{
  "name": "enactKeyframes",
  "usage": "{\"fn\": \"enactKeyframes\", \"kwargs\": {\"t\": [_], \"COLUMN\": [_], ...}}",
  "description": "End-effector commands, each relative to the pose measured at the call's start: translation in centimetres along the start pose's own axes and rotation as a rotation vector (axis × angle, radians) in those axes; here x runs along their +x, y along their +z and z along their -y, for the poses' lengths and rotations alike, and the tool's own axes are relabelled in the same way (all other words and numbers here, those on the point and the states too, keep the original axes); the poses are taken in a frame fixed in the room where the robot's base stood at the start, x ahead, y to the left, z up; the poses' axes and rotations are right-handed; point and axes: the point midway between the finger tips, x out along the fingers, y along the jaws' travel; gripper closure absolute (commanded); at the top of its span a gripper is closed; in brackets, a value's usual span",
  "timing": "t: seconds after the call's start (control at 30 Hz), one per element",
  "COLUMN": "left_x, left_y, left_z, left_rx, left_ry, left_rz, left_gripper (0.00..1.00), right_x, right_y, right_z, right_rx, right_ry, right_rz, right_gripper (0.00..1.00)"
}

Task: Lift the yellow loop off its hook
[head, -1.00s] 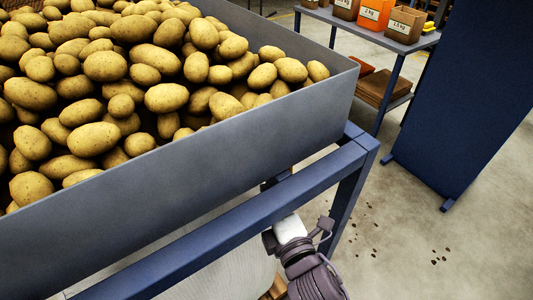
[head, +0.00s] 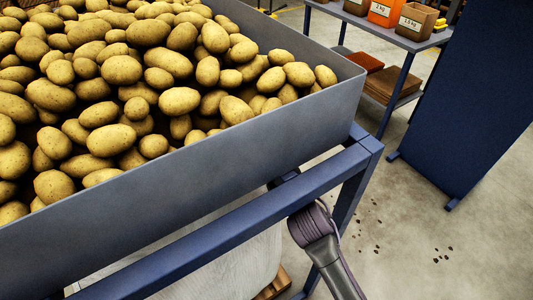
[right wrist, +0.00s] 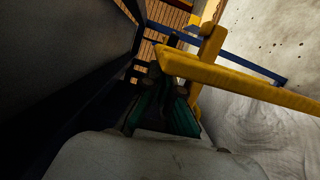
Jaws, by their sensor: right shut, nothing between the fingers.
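The yellow loop (right wrist: 235,75) shows only in the right wrist view, as a wide flat band crossing the upper right with an upright yellow piece behind it. My right gripper (right wrist: 160,78) has dark fingers with green sides. It is shut and empty, and its tips lie close to the left end of the yellow band. I cannot tell whether they touch it. The hook cannot be made out clearly. In the head view my right arm reaches in under the blue frame and its gripper is hidden behind the beam. My left gripper is in neither view.
A grey hopper (head: 215,155) full of potatoes (head: 115,85) stands above a blue frame beam (head: 230,215). A whitish woven bag (head: 225,265) is below it and also right in the wrist view (right wrist: 255,130). A blue panel (head: 470,100) and shelf (head: 385,35) stand behind.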

Motion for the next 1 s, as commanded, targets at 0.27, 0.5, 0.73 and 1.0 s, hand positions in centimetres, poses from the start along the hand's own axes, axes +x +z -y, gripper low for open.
{"fn": "enactKeyframes", "kwargs": {"t": [0.27, 0.5, 0.73, 1.0], "left_x": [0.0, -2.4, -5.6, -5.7], "left_y": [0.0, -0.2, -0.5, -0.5], "left_z": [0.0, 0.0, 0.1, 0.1], "left_rx": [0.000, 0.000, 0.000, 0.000], "left_ry": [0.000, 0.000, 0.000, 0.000], "left_rz": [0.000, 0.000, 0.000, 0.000], "left_gripper": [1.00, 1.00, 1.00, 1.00], "right_x": [0.0, 0.5, 1.5, 1.8], "right_y": [0.1, 2.0, 6.1, 7.2], "right_z": [0.0, -0.9, -0.5, 0.4], "right_rx": [0.000, 0.081, 0.303, 0.384], "right_ry": [0.000, -0.024, -0.080, -0.096], "right_rz": [0.000, 0.002, 0.002, 0.001], "right_gripper": [1.00, 1.00, 1.00, 1.00]}}
